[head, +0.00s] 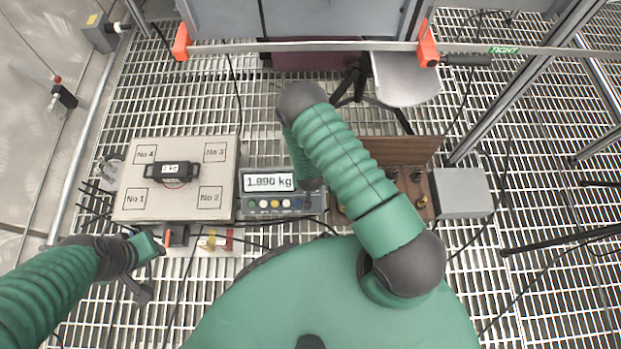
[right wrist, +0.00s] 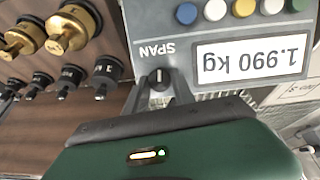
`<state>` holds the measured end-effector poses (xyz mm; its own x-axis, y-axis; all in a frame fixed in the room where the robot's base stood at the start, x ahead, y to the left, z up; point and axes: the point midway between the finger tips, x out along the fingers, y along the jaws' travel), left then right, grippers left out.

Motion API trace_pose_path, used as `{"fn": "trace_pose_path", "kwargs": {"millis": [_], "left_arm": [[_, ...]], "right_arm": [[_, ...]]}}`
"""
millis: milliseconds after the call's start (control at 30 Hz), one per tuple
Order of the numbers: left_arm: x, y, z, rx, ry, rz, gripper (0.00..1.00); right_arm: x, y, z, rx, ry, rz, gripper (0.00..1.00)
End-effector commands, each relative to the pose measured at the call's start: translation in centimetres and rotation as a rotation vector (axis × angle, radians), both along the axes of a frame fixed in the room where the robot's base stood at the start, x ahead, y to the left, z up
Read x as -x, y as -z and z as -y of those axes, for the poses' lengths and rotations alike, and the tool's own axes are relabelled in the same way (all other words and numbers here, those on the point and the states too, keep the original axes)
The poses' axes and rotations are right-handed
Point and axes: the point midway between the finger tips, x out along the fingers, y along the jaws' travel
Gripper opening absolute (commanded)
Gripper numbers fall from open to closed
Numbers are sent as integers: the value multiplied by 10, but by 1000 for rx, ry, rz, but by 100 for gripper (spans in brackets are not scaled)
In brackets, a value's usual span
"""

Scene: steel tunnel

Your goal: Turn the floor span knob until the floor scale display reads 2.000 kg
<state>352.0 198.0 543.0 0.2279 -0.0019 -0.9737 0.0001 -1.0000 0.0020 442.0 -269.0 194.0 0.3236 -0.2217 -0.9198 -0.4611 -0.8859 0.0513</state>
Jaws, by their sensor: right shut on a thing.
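The floor scale display (head: 268,182) sits right of the scale plate. In the right wrist view the display (right wrist: 250,60) appears upside down and reads 1.990 kg. The span knob (right wrist: 160,76) is a small black knob with a pale pointer mark, next to the SPAN label. My right gripper (right wrist: 160,88) is shut on the knob, one finger on each side. In the head view my right arm largely hides this gripper and the knob. My left gripper (head: 152,249) is low at the left, near the plate's front edge; its jaws are unclear.
A black weight (head: 172,171) stands on the scale plate (head: 222,160), among corner squares No 1 to No 4. Cables cross the grated floor (head: 540,200).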

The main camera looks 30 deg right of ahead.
Motion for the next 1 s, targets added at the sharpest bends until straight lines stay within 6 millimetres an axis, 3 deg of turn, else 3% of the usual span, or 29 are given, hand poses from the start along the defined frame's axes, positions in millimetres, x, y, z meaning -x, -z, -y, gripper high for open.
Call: {"fn": "trace_pose_path", "kwargs": {"millis": [100,400,433,600,867,1000], "left_arm": [[0,-12,0,0,0,0,34],[0,-11,0,0,0,0,34],[0,-11,0,0,0,0,34],[0,-11,0,0,0,0,34],[0,-12,0,0,0,0,34],[0,-21,0,0,0,0,34]], "right_arm": [[1,-3,1,-56,95,33,0],[0,-1,0,-74,124,46,0],[0,-1,0,-74,124,46,32],[0,-1,0,-74,123,45,52],[0,-1,0,-74,123,45,52],[4,-15,-2,-74,122,45,52]]}}
